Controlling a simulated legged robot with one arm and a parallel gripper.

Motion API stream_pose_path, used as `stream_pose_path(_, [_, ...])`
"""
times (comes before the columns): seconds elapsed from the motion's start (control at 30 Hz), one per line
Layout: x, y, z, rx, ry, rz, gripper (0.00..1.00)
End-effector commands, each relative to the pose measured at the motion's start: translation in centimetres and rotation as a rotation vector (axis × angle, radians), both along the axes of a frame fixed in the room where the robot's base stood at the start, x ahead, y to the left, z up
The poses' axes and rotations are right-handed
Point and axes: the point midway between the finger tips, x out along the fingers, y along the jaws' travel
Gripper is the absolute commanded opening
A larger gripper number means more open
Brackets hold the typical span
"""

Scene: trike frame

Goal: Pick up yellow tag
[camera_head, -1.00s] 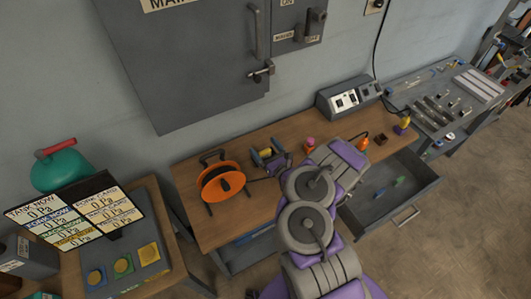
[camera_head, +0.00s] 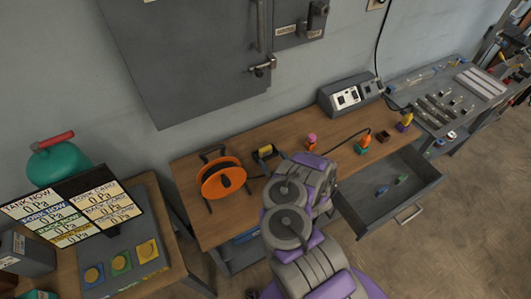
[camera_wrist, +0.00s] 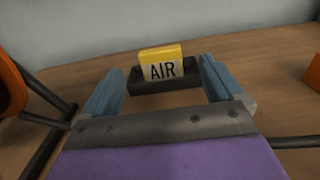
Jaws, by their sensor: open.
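The yellow tag (camera_wrist: 162,62) stands upright in a dark holder (camera_wrist: 178,88) on the wooden bench and carries a label reading "AIR". In the head view the yellow tag (camera_head: 265,152) sits just right of the orange reel. My gripper (camera_wrist: 160,85) is open, its two blue-grey fingers apart, with the tag and holder ahead of and between them in the wrist view. Nothing is between the fingers' near parts. In the head view my arm reaches over the bench front and its end (camera_head: 276,158) is close to the tag.
An orange cable reel (camera_head: 223,178) stands left of the tag. A small orange and pink item (camera_head: 311,142) stands to the right. A grey box with switches (camera_head: 349,94) is at the back. An open drawer (camera_head: 387,200) juts out at the front right.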

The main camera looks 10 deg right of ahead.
Motion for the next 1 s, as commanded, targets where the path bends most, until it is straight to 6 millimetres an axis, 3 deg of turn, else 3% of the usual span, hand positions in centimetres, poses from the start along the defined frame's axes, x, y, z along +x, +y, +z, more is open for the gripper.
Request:
stream_pose_path(0.17, [1.1, 0.4, 0.0, -0.001, -0.003, 0.002, 0.94])
stream_pose_path(0.5, [5.4, 1.8, 0.0, -0.003, -0.002, 0.002, 0.94])
stream_pose_path(0.8, [5.8, 1.9, 0.1, -0.001, -0.001, 0.001, 0.94])
stream_pose_path(1.0, [5.8, 1.9, 0.1, -0.001, -0.001, 0.000, 0.75])
